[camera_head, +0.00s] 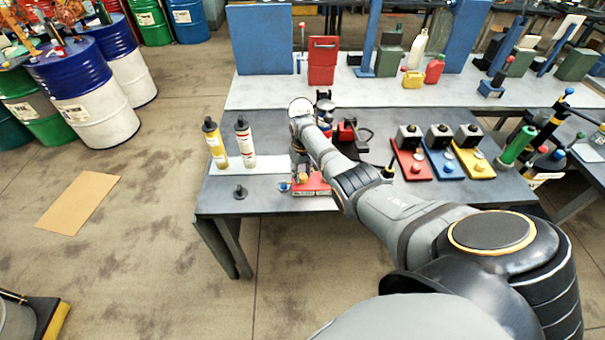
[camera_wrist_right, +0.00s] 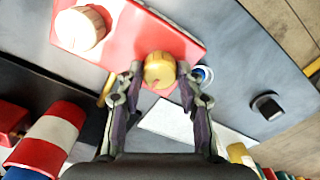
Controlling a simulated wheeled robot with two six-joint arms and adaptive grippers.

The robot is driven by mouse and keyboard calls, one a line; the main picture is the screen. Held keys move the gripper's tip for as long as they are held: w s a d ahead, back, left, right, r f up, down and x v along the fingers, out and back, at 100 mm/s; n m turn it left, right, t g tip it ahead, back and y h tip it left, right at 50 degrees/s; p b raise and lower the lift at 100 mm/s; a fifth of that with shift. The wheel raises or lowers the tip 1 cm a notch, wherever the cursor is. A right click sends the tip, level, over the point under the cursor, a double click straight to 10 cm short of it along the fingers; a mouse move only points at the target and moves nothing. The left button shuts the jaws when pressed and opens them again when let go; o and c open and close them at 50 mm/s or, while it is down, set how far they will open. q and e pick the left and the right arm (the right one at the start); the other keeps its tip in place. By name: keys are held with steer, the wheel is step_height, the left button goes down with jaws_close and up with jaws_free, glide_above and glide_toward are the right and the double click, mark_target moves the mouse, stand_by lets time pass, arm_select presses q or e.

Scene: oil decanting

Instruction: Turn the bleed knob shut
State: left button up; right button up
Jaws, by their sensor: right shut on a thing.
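The bleed knob (camera_wrist_right: 159,70), gold with a red mark on its top, stands at the edge of a red base plate (camera_wrist_right: 205,28) in the right wrist view. My right gripper (camera_wrist_right: 160,80) has one finger on each side of the knob and is shut on it. In the head view the right gripper (camera_head: 301,163) points down over the red base (camera_head: 318,189), and my arm hides part of it. A second knob (camera_wrist_right: 80,29), pale with wooden sides, sits on the same plate, apart from the fingers. My left gripper is not in view.
A yellow bottle (camera_head: 215,145) and a white bottle (camera_head: 245,145) stand left of the base. A small black part (camera_head: 240,192) lies near the table's front edge. Red, blue and yellow plates (camera_head: 410,165) with black blocks stand to the right. The front left tabletop is mostly clear.

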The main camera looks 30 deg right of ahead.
mark_target(302, 176)
steer(key=shift+n, duration=0.4)
steer(key=o, duration=1.2)
step_height(302, 176, up, 12)
steer(key=shift+r, duration=0.1)
